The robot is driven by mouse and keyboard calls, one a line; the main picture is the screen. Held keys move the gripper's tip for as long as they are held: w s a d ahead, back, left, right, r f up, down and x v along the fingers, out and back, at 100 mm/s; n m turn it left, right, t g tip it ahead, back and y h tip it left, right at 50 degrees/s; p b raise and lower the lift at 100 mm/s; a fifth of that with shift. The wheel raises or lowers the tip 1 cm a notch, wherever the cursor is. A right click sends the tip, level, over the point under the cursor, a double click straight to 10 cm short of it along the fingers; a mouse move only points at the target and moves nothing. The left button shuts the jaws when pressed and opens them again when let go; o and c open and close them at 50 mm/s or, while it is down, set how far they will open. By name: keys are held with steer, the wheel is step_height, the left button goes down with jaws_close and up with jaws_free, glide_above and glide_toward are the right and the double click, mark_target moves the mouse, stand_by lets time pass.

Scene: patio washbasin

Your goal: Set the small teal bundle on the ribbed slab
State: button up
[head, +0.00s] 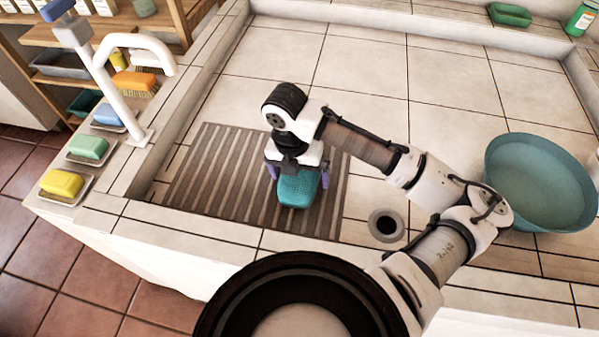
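The small teal bundle (297,190) is under my gripper (298,175), over the right part of the ribbed slab. Its top is partly hidden by the gripper body. One purple finger is on each side of the bundle, very close to it. I cannot tell whether the fingers press on it or stand slightly apart. The ribbed slab (213,185) is brown-grey with dark stripes and lies flat in the tiled basin. I cannot tell whether the bundle touches the slab or hangs just above it.
A teal bowl (540,183) stands at the right. A round drain (386,225) is right of the slab. A white tap (120,90) and soap dishes with blue, green (88,149) and yellow (61,184) bars line the left ledge. The basin's back is clear.

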step_height(320, 180, up, 12)
steer(key=a, duration=0.1)
steer(key=shift+w+a+r, duration=0.15)
steer(key=shift+a, duration=0.1)
